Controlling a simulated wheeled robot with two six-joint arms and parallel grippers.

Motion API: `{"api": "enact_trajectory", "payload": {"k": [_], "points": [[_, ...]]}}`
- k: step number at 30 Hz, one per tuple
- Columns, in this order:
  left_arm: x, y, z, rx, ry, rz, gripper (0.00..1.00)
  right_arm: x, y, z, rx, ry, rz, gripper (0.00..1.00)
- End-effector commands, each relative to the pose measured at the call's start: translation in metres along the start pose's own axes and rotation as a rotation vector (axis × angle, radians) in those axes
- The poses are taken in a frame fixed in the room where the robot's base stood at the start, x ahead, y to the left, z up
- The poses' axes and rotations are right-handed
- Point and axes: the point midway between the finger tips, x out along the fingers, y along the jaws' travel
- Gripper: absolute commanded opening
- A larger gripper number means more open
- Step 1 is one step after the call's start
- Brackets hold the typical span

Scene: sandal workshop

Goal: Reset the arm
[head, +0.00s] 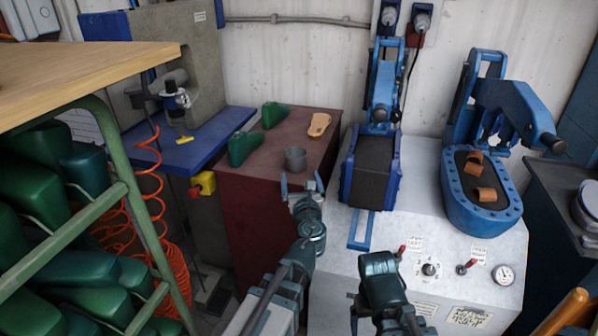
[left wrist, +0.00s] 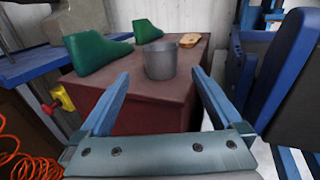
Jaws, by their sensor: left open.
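My left gripper (head: 301,184) is open and empty at the front edge of the dark red cabinet top (head: 262,170). Its two blue fingers (left wrist: 160,76) stand wide apart in the left wrist view. A grey metal cup (head: 296,160) stands upright on the cabinet just beyond the fingertips; in the left wrist view the cup (left wrist: 161,60) shows between and beyond them. Part of my right arm (head: 381,280) shows at the bottom of the head view, but its fingers do not show.
Two green shoe lasts (head: 243,149) and a tan sole (head: 319,125) lie on the cabinet. A blue-framed press (head: 371,172) and a blue machine with brown straps (head: 485,194) stand right. A green rack (head: 118,190) with several lasts and orange hose (head: 176,262) are left.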

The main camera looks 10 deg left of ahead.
Motion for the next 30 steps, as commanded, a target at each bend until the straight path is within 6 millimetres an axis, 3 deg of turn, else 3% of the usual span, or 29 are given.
{"api": "enact_trajectory", "payload": {"k": [6,17,30], "points": [[-0.009,0.0,0.0,0.0,0.0,-0.001,1.0,0.0,0.0,0.0,0.0,0.0,0.0,0.9],[-0.003,-0.001,0.0,0.0,0.0,0.0,1.0,0.0,0.0,0.0,0.0,0.0,0.0,0.9],[0.071,-0.001,0.0,0.0,0.0,0.002,1.0,0.0,0.0,0.0,0.0,0.0,0.0,0.9]]}}
